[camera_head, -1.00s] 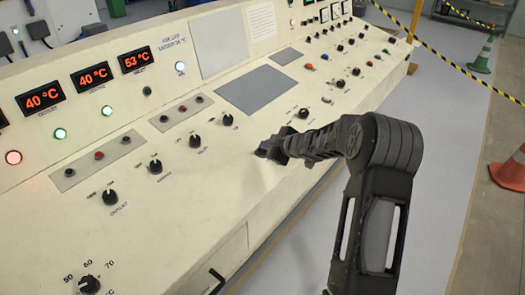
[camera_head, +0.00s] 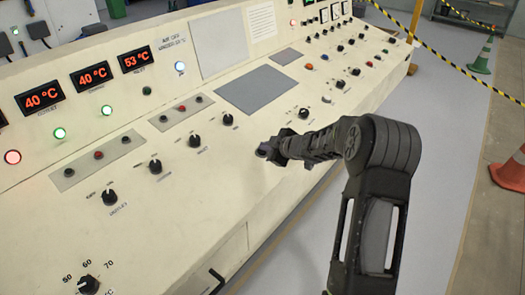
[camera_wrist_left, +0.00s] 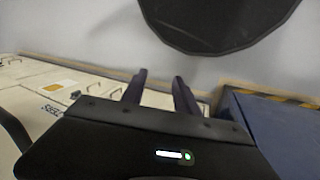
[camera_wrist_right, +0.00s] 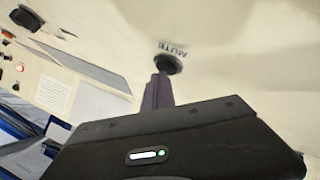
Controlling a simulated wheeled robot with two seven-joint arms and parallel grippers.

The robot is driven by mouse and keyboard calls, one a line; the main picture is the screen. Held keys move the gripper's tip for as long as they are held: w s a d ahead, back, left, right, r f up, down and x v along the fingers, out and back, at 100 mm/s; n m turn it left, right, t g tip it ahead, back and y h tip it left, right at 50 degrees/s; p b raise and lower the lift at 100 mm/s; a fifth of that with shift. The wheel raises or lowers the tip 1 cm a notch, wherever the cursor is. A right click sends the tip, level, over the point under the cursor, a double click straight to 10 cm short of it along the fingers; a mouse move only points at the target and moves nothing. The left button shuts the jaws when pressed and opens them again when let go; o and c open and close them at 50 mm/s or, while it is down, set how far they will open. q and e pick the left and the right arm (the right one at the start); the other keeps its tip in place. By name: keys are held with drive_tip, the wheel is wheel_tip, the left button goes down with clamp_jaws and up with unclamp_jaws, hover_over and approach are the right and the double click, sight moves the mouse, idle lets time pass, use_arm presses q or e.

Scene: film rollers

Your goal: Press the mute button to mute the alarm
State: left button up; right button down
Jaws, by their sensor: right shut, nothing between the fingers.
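The mute button (camera_wrist_right: 172,64) is a round black button on the cream panel, with the word MUTE printed beside it, in the right wrist view. My right gripper (camera_wrist_right: 160,80) is shut and empty, and its fingertips overlap the near edge of the button. I cannot tell whether they touch it or press it. In the head view my right gripper (camera_head: 268,152) is low over the front part of the console (camera_head: 200,215), and the button does not show clearly there. My left gripper (camera_wrist_left: 160,84) shows only in the left wrist view, with its two fingers apart and nothing between them.
Black rotary knobs (camera_head: 195,141) line the console left of my right gripper, with a grey panel (camera_head: 257,90) behind it. Striped tape (camera_head: 450,68) and an orange cone (camera_head: 512,172) stand right.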

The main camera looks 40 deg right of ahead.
idle(0.4)
drive_tip(key=shift+s+r+p, duration=0.2)
drive_tip(key=shift+r+p, duration=0.6)
drive_tip(key=shift+p, duration=0.2)
drive_tip(key=r+p, duration=0.2)
drive_tip(key=s+r+p, duration=0.1)
drive_tip(key=r+p, duration=0.2)
drive_tip(key=shift+d, duration=0.2)
drive_tip(key=shift+f, duration=0.1)
idle(0.5)
